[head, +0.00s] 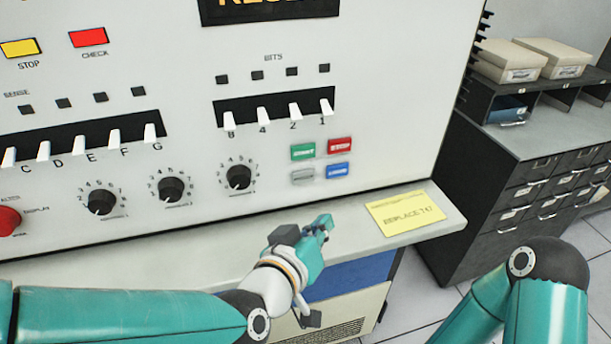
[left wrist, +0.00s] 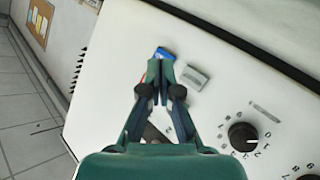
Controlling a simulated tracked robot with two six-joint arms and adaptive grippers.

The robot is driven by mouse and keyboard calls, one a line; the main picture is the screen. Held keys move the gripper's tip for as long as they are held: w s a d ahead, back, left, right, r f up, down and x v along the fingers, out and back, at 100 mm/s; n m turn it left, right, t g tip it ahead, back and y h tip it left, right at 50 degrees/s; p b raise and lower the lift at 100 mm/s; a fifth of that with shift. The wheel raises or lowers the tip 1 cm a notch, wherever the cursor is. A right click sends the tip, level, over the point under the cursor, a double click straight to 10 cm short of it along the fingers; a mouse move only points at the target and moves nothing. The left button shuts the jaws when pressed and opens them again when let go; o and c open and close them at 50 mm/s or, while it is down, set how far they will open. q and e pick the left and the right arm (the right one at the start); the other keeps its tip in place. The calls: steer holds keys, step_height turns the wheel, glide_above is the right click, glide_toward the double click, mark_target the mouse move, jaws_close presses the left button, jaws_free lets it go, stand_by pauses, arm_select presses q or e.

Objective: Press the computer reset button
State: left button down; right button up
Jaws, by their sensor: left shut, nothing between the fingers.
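Small push buttons sit in a block on the white computer panel (head: 390,110): green (head: 303,151), red (head: 340,145), grey (head: 303,176) and blue (head: 338,171). Their lettering is too small to read, so I cannot tell which is reset. My left gripper (head: 324,226) is shut and empty, below the buttons and apart from them in the head view. In the left wrist view its fingertips (left wrist: 164,72) point toward the blue button (left wrist: 164,54), with the grey button (left wrist: 195,77) to their right. The fingers mostly hide the red button. My right gripper is out of view.
A ledge (head: 225,255) runs below the panel, with a yellow note (head: 405,212) at its right. Rotary knobs (head: 239,177) and white toggle switches (head: 294,111) lie left of the buttons. A dark drawer cabinet (head: 520,190) stands at the right.

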arm_select(q)
steer(key=b, duration=0.2)
glide_toward(313, 180)
steer(key=w+d+f, duration=0.2)
steer(key=d, duration=0.1)
steer(key=shift+w+d, duration=0.15)
steer(key=shift+d, duration=0.1)
steer(key=shift+w+a, duration=0.3)
steer(key=shift+w, duration=0.7)
steer(key=shift+w+b, duration=0.1)
steer(key=shift+b, duration=0.2)
steer(key=shift+w+a+r, duration=0.1)
steer(key=shift+w, duration=0.1)
steer(key=shift+w+a, duration=0.15)
steer(key=shift+w, duration=0.25)
stand_by(0.8)
steer(key=shift+s, duration=0.1)
steer(key=shift+s+d, duration=0.25)
steer(key=shift+s, duration=0.45)
